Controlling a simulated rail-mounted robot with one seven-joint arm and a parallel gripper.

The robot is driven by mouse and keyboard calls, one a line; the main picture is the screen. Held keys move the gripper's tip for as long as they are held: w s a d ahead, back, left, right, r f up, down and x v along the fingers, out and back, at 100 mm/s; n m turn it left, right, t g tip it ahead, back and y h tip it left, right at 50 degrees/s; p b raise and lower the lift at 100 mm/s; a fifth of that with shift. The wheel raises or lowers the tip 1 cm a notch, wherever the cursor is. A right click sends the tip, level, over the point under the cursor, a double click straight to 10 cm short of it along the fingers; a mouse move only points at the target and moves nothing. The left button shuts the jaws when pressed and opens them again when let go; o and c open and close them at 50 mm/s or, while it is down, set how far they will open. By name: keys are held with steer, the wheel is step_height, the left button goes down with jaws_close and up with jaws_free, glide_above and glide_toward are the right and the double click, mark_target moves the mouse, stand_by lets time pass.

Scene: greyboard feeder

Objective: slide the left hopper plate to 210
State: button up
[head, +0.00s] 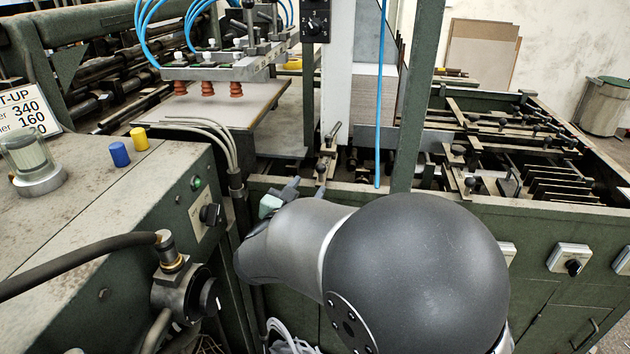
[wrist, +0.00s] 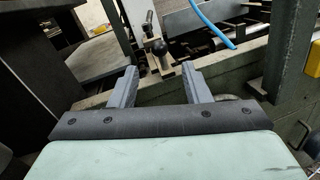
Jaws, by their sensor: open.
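A tall pale upright plate (head: 338,85), which looks like the left hopper plate, stands left of the greyboard stack (head: 373,105). At its foot is a small metal clamp (head: 328,152) with a lever, above the green rail. In the wrist view the clamp shows a black ball knob (wrist: 156,56). My gripper (wrist: 160,84) has its two grey fingers apart with nothing between them, pointing toward the clamp, which lies just beyond the fingertips. In the head view my gripper (head: 306,189) is partly hidden behind my arm. No scale or 210 mark is readable.
A green post (head: 420,95) and a blue hose (head: 381,100) stand right of the plate. Suction cups (head: 207,88) hang over a board at left. A console with a dark knob (head: 210,214) is left of my arm.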

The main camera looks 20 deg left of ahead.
steer(key=shift+s+a, duration=0.2)
steer(key=shift+s, duration=1.35)
steer(key=s+d+f+m+g+h+p, duration=0.1)
steer(key=s+d+m+g+h, duration=0.25)
steer(key=d, duration=0.65)
steer(key=s+d+f+m+g+h, duration=0.1)
steer(key=s+d+f+m+g, duration=0.1)
steer(key=d+m+g, duration=0.6)
steer(key=s+d+f+m+g+h+p, duration=0.15)
steer(key=d+m, duration=0.35)
steer(key=d, duration=0.7)
steer(key=s+d+f+m+g+y+p, duration=0.1)
steer(key=s+f+m+g+y, duration=0.2)
steer(key=s+m+y, duration=0.5)
steer(key=shift+s+d+m+g, duration=0.3)
steer(key=shift+s+m+g, duration=0.5)
steer(key=shift+s+m, duration=3.3)
steer(key=shift+s+n, duration=0.15)
steer(key=shift+n, duration=0.1)
